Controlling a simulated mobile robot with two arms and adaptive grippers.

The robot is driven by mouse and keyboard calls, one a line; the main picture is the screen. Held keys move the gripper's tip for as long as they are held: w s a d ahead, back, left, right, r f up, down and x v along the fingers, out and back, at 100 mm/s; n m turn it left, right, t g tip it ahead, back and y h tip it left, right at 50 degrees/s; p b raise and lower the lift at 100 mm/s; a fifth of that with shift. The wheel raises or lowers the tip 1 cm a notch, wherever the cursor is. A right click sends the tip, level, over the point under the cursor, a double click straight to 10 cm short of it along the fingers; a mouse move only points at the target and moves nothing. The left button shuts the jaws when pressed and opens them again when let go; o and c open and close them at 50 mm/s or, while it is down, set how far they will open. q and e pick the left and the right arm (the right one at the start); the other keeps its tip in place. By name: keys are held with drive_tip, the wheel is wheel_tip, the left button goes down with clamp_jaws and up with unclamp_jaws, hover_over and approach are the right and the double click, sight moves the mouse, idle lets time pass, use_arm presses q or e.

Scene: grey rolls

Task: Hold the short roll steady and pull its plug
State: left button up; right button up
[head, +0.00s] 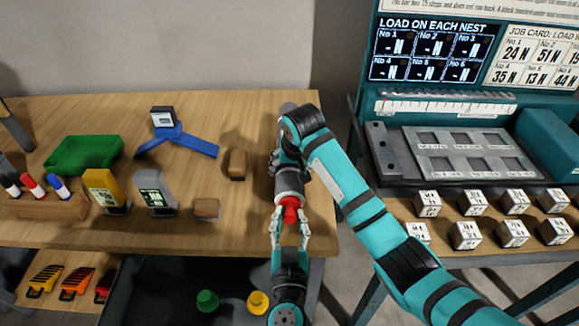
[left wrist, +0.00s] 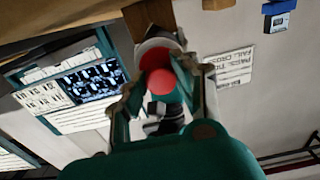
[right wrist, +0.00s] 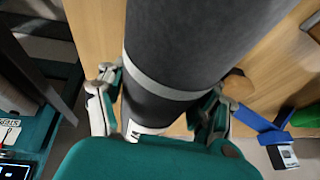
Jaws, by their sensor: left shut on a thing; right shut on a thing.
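The short roll (head: 289,183) is a dark grey cylinder with lighter bands, lying lengthwise near the table's right edge. My right gripper (head: 284,162) is shut around it; the roll fills the right wrist view (right wrist: 195,45) between the fingers (right wrist: 158,105). The red plug (head: 290,206) is at the roll's near end. My left gripper (head: 289,228) is shut on the plug from the near side. In the left wrist view the plug (left wrist: 161,80) sits between the fingertips (left wrist: 155,88), against the roll's pale end. How deep it sits is hidden.
A brown block (head: 237,164), a blue stand (head: 180,140), a green tray (head: 84,155) and a pen rack (head: 45,206) are left on the table. Green (head: 207,301) and yellow (head: 257,302) plugs lie below the front edge. A teal bench with several labelled cubes (head: 467,235) is right.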

use_arm(q)
drive_tip(key=shift+s, duration=2.9)
use_arm(e)
drive_tip(key=shift+d, duration=0.1)
drive_tip(key=o, duration=1.5)
use_arm(q)
wheel_tip(320, 180, up, 5)
use_arm(e)
drive_tip(key=v, duration=1.2)
